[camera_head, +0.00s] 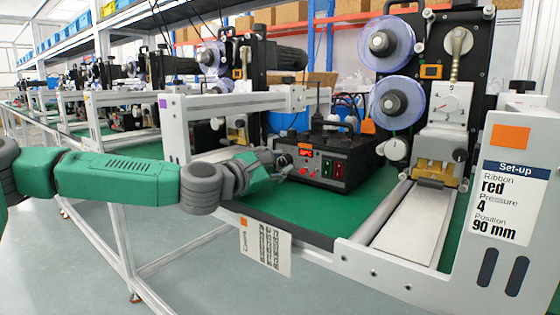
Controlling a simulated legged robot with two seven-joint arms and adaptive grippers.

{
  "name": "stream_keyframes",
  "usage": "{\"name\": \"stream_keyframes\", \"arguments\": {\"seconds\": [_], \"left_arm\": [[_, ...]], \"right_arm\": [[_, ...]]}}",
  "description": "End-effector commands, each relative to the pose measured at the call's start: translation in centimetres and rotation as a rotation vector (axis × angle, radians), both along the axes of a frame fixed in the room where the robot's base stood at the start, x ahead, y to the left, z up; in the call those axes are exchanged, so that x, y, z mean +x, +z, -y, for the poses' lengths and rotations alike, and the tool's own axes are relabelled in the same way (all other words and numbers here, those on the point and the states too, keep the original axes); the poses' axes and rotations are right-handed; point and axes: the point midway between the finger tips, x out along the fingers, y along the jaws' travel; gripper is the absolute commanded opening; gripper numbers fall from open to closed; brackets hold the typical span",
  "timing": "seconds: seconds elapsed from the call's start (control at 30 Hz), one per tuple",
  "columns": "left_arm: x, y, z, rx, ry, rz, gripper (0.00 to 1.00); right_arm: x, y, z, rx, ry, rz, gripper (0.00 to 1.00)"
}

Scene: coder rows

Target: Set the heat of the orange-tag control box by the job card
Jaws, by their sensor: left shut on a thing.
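The control box (345,152) is black with a red lit display and red and green switches, and stands on the green bench top. An orange patch (367,126) shows at its right rear. The job card (265,247), white with a small orange mark, hangs on the bench's front edge; its print is too small to read. My left gripper (284,163) is at the left end of the box's front panel, shut on what seems to be a knob there, mostly hidden by the fingers. My right gripper is not in view.
A coding machine with two blue-rimmed reels (398,101) stands behind and right of the box. An orange-marked set-up plate (503,200) at right reads ribbon red, pressure 4, position 90 mm. A metal rail lies right of the box. Similar stations recede at left.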

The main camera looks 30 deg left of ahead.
Motion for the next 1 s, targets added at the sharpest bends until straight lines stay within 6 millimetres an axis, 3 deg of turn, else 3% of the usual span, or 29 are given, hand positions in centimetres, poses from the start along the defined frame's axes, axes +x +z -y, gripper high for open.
{"name": "stream_keyframes", "arguments": {"seconds": [0.53, 1.0], "left_arm": [[-0.1, -0.2, 0.2, 0.396, -0.005, 0.027, 0.0], [-0.1, -0.5, 0.2, 0.5, -0.007, 0.033, 0.0]], "right_arm": [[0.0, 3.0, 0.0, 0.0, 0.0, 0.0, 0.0], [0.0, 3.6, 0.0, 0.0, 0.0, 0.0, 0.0]]}}
